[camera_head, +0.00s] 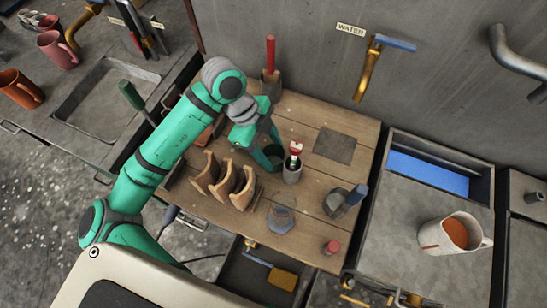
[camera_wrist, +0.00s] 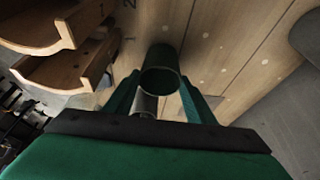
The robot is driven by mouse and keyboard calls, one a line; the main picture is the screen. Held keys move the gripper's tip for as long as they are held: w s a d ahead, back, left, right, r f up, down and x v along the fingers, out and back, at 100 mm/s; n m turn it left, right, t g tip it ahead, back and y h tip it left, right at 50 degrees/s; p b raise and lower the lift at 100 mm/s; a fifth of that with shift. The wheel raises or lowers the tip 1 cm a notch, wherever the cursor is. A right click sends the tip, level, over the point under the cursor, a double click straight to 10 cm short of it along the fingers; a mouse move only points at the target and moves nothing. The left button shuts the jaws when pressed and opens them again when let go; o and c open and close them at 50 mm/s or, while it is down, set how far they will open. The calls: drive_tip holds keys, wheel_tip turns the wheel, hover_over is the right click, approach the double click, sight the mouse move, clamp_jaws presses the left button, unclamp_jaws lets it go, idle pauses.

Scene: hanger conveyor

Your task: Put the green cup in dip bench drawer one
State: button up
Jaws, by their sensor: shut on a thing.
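The green cup (camera_head: 274,153) is dark green and stands at the wooden bench top, between the fingers of my gripper (camera_head: 268,148). In the wrist view the cup (camera_wrist: 161,72) shows its round open mouth, with a finger on each side. My gripper is shut on it. I cannot tell whether its base touches the wood. Below the bench front an open drawer (camera_head: 238,271) holds a yellow-headed brush (camera_head: 281,279). I cannot read a label naming this drawer.
A grey cup (camera_head: 292,174) with a red-and-white item stands right beside the green cup. Curved wooden holders (camera_head: 225,185) stand to its left front. A glass jar (camera_head: 282,217), a red-topped item (camera_head: 331,247) and a grey pot (camera_head: 338,204) stand further right and forward.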

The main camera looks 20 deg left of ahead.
drive_tip(key=shift+w+r, duration=0.1)
drive_tip(key=shift+r, duration=0.3)
wheel_tip(320, 180, up, 17)
drive_tip(key=shift+r, duration=0.15)
idle(0.3)
